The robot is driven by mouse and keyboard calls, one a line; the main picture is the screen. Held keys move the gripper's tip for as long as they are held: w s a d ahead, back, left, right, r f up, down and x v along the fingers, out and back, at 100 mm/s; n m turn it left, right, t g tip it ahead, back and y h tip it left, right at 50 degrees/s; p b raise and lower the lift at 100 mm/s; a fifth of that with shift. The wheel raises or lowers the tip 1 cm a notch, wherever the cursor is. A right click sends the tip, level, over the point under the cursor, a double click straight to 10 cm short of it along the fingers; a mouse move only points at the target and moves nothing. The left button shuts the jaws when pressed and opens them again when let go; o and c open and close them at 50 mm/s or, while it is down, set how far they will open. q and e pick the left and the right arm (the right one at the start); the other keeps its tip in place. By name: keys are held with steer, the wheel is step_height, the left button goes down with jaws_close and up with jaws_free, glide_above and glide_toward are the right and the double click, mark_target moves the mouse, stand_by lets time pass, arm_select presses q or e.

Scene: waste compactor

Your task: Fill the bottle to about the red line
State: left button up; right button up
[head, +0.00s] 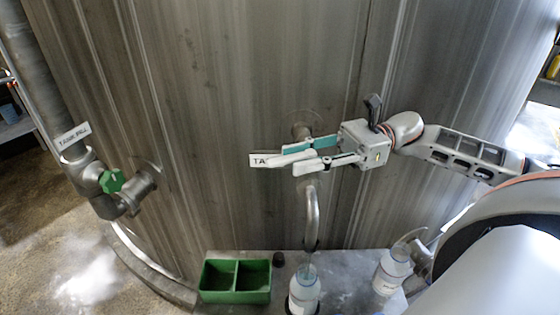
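A clear bottle (304,292) with a pale label stands upright below the curved metal spout (312,215) of the tank tap. The red line and the liquid level cannot be made out. My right gripper (292,163) is in front of the tank wall, just above the spout, at the round tap fitting (302,131). Its fingers lie nearly side by side, pointing left. They cover part of the fitting, and any tap handle is hidden. Whether the fingers grip something is unclear. My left gripper is out of view.
A second bottle (390,272) stands right on the grey ledge (345,268). A green two-part tray (236,280) and a small dark object (279,259) are to the left. A pipe with a green valve knob (111,181) is far left. The tank (230,80) blocks the back.

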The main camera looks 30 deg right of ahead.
mark_target(281, 158)
steer(key=shift+x, duration=2.15)
jaws_close()
